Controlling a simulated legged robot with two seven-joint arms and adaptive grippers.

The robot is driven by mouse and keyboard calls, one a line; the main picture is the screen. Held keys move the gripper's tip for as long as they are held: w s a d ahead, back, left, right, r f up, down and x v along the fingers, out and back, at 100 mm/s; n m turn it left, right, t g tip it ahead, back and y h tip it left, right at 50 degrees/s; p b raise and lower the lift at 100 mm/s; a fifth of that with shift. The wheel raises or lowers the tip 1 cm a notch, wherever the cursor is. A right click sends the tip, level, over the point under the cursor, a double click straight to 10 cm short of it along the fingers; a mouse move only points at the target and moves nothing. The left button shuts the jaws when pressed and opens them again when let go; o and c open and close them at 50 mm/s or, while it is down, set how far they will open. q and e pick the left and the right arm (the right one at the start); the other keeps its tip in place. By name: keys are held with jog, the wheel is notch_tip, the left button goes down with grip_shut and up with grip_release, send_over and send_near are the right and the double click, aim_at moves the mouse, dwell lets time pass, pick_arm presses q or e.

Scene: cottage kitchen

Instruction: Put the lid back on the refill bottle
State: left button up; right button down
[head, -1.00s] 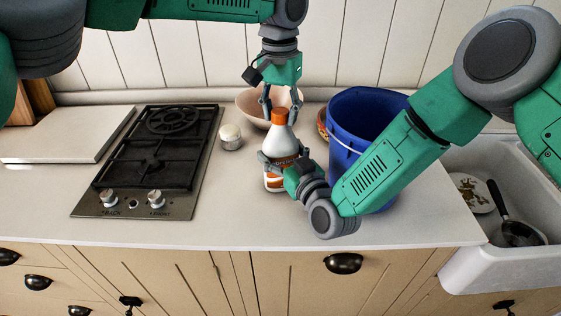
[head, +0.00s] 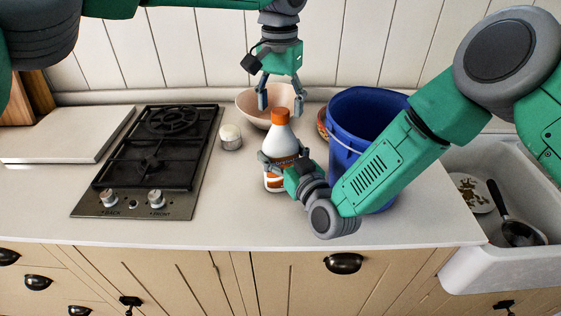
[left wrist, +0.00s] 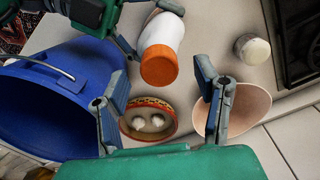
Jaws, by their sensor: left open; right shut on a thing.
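The refill bottle (head: 281,150) is white with an orange and white label and stands upright on the counter. Its orange lid (head: 281,116) sits on top of the neck; whether it is fully seated I cannot tell. It also shows in the left wrist view (left wrist: 159,66). My right gripper (head: 283,163) is shut around the bottle's body. My left gripper (head: 280,103) is open and empty, above and apart from the lid. Its two fingers also show in the left wrist view (left wrist: 160,90), with the lid beyond them.
A blue bucket (head: 365,110) stands right of the bottle, close to my right arm. A pink bowl (head: 247,105) is behind it, and a small patterned bowl (left wrist: 148,103) holds white items. A small white-topped jar (head: 231,137) and a gas hob (head: 150,165) are left. The sink (head: 465,240) is right.

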pick_arm(q)
notch_tip(320, 180, up, 10)
jog(key=shift+w, duration=0.2)
pick_arm(e)
jog(key=shift+c, duration=0.6)
grip_release()
jog(key=v, duration=1.2)
jog(key=shift+f, duration=0.15)
pick_arm(q)
jog(key=shift+f, duration=0.1)
